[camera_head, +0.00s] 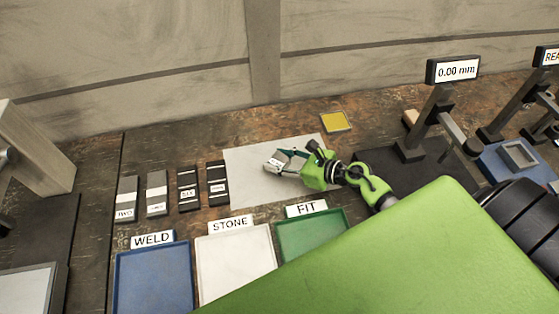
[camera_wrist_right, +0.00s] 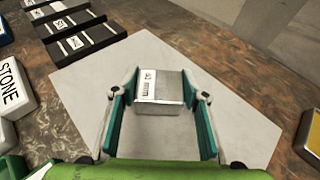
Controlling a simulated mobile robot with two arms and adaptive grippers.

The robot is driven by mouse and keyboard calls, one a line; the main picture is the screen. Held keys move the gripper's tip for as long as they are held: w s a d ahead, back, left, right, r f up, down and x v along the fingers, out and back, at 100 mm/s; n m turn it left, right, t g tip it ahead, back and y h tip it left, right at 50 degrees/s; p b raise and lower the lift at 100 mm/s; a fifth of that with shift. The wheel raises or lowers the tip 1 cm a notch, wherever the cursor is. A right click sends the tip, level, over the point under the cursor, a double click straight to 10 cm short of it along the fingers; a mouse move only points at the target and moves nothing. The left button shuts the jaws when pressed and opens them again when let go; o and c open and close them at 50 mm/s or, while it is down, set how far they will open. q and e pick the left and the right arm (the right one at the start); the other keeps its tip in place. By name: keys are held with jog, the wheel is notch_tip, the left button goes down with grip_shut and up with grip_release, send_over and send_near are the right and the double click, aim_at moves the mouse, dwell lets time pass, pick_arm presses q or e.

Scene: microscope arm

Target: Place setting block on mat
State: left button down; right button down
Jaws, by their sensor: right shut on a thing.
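The setting block (camera_head: 276,162) is a small silver-grey block with a white label on top. My right gripper (camera_head: 287,158) is shut on it above the pale grey mat (camera_head: 243,187). In the right wrist view the block (camera_wrist_right: 163,97) sits between the two green-lined fingers of the gripper (camera_wrist_right: 160,88), with the mat (camera_wrist_right: 95,82) behind and around it. I cannot tell whether the block touches the mat or hangs just over it. My left gripper is not in view.
Several labelled blocks (camera_head: 188,190) stand in a row left of the mat. The blue WELD tray (camera_head: 153,285), white STONE tray (camera_head: 235,262) and green FIT tray (camera_head: 312,235) lie in front. A yellow pad (camera_head: 335,121) lies behind; a gauge stand reading 0.00 mm (camera_head: 453,70) stands right.

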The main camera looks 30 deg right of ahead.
jog(key=shift+w, duration=0.15)
jog(key=shift+f, duration=0.15)
jog(key=c, duration=1.2)
grip_release()
jog(key=shift+f, duration=0.15)
jog(key=shift+s, duration=0.2)
jog(key=b+v, duration=0.2)
jog(key=v, duration=0.9)
jog(key=shift+s+d+r+b, duration=0.3)
jog(key=shift+s, duration=0.05)
